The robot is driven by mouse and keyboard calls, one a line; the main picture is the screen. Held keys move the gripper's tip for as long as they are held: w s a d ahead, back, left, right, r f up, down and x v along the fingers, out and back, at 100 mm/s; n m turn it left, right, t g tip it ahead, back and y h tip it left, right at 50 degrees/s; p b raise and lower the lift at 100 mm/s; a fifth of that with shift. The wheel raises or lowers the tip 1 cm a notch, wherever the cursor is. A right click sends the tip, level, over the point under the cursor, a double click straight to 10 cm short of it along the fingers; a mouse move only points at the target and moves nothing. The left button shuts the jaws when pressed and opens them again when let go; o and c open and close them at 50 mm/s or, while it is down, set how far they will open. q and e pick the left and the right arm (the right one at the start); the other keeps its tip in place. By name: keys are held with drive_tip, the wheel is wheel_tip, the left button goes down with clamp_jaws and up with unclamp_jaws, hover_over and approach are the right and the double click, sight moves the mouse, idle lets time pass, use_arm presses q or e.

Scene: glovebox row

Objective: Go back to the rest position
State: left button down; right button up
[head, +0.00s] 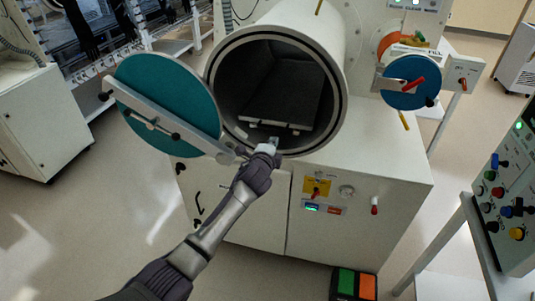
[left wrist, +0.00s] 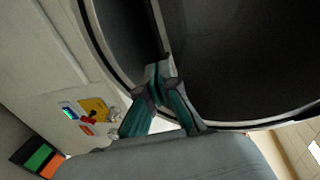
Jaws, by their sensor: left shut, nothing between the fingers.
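My left gripper (head: 272,143) is in front of the lower lip of the open round chamber (head: 337,112) in the head view. In the left wrist view its fingers (left wrist: 158,75) are together with nothing between them, and the chamber's dark mouth is beyond them. Inside the chamber a grey sliding tray (head: 285,95) lies along the bottom, and I see nothing on it. The round teal door (head: 170,90) stands swung open to the left of the mouth, close to my left forearm. My right gripper is in neither view.
A smaller chamber with a blue round door (head: 410,82) and red handle is at the right. A control panel (head: 508,205) on a stand is at the right edge. A green and orange pedal (head: 353,284) is on the floor. Open floor lies at lower left.

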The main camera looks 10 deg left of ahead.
use_arm(q)
drive_tip(key=v, duration=0.7)
drive_tip(key=s+a+f+n+g+b, duration=0.1)
drive_tip(key=s+a+f+n+g, duration=0.15)
drive_tip(key=s+f, duration=0.75)
drive_tip(key=s+a+f+n+g, duration=0.1)
drive_tip(key=s+f+n+g, duration=0.25)
drive_tip(key=f, duration=1.25)
drive_tip(key=s+a+f+n+g+b, duration=0.1)
drive_tip(key=s+a+f+n+g, duration=0.1)
drive_tip(key=s+f, duration=0.9)
drive_tip(key=s+a+f+n+g, duration=0.1)
drive_tip(key=s+f, duration=0.5)
drive_tip(key=s, duration=0.6)
drive_tip(key=s+a+f+n+g, duration=0.1)
drive_tip(key=s+f+n+g, duration=0.2)
drive_tip(key=s+f, duration=0.4)
drive_tip(key=s+a+f+n+g, duration=0.1)
drive_tip(key=s+f, duration=0.6)
drive_tip(key=s, duration=0.9)
drive_tip(key=n+g, duration=0.1)
drive_tip(key=n, duration=0.1)
drive_tip(key=shift+s+n+g, duration=0.3)
drive_tip(key=shift+s+n, duration=0.05)
drive_tip(key=shift+n, duration=0.05)
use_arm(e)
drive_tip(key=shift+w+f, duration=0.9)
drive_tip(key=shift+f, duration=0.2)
